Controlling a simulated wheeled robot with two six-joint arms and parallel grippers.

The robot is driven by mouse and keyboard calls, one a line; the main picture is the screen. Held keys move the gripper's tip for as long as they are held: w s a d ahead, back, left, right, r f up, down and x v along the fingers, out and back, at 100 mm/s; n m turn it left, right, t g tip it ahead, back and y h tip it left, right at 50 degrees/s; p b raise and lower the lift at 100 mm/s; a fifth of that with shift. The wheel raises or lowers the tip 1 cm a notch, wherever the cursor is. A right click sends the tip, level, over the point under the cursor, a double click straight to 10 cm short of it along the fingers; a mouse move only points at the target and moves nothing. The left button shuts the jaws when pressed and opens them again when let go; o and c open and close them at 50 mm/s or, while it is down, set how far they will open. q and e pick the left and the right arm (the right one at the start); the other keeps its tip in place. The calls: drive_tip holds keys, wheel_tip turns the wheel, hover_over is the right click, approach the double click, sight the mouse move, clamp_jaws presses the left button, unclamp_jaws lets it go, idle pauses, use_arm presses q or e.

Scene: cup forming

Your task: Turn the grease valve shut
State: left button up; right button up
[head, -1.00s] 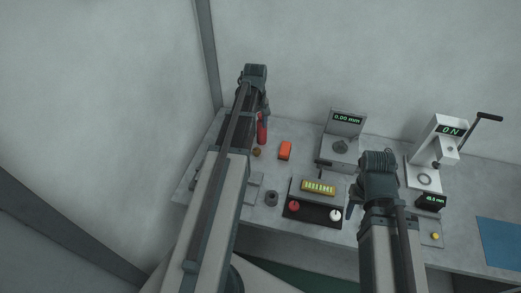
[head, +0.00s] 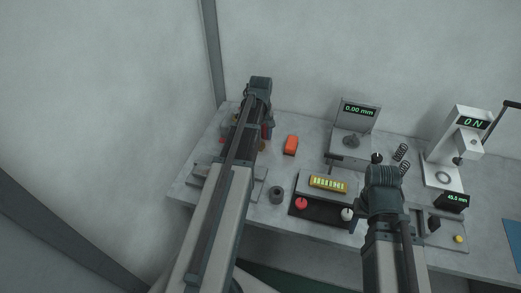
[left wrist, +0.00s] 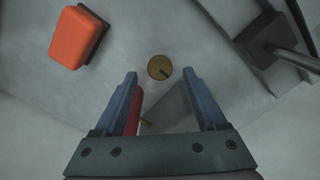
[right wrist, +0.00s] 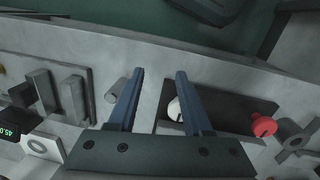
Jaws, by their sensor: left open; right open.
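A small round brass piece with a short dark bar across it (left wrist: 158,66) lies on the bench; I take it for the grease valve, though no label shows. It also shows in the head view (head: 262,146). A red cylinder with a brass tip (left wrist: 134,118) is beside it, partly behind my left gripper's finger. My left gripper (left wrist: 161,76) is open and empty, its fingertips either side of the line to the brass piece; whether they are at its height I cannot tell. My right gripper (right wrist: 160,72) is open and empty above the dark panel's white knob (right wrist: 175,109).
An orange block (head: 290,145) lies right of the brass piece. A dark panel has a red knob (head: 301,203). Behind are a gauge stand (head: 358,118), springs (head: 401,152) and a press (head: 463,140). A dark ring (head: 277,194) stands at the front.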

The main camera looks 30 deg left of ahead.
sight(261, 147)
use_arm(q)
drive_tip(key=shift+f+b, duration=1.05)
drive_tip(key=shift+f, duration=0.5)
use_arm(e)
drive_tip(key=shift+f, duration=1.55)
use_arm(q)
clamp_jaws()
